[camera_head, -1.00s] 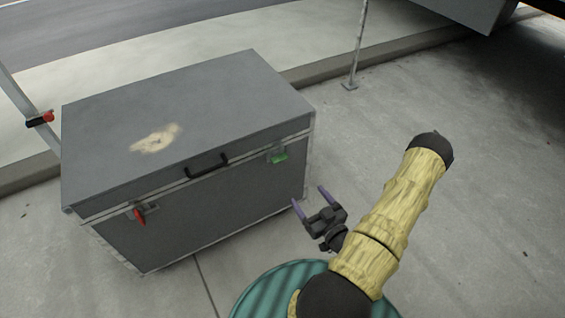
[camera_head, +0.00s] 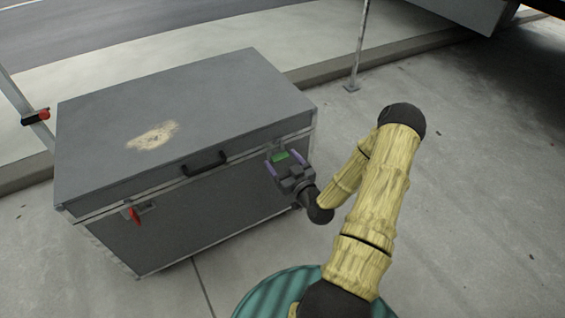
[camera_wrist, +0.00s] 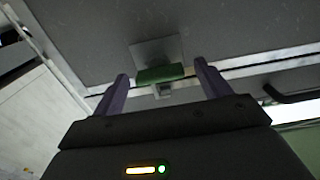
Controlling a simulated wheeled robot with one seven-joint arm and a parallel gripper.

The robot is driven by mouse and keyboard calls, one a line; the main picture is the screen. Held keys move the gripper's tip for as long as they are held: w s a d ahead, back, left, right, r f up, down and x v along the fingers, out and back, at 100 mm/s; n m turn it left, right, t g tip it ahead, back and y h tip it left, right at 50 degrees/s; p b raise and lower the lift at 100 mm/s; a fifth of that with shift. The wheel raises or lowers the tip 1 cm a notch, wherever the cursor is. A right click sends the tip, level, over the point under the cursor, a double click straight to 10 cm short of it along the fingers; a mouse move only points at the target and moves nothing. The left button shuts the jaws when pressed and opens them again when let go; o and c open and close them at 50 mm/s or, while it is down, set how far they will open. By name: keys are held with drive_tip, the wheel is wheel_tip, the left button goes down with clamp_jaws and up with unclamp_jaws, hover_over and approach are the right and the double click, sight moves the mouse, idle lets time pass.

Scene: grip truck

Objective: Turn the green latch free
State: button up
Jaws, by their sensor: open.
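The green latch (camera_head: 281,157) sits on the front of the grey case (camera_head: 95,126), near its right end, just under the lid seam. My gripper (camera_head: 285,160) is open at the latch, one purple finger to each side of it in the picture. In the wrist view, the green latch (camera_wrist: 160,74) shows between and a little beyond the two fingertips, with its metal plate (camera_wrist: 157,51) behind it. The fingers look apart from the latch; exact depth is hard to tell.
A red latch (camera_head: 135,214) sits on the front's left part, and a black handle (camera_head: 204,163) lies between the latches. A metal post (camera_head: 357,50) stands behind the case on the right. A post with a red-and-black part (camera_head: 36,117) stands at the left.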

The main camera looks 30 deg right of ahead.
drive_tip(key=shift+w, duration=0.3)
drive_tip(key=shift+s+d, duration=0.1)
drive_tip(key=c, duration=1)
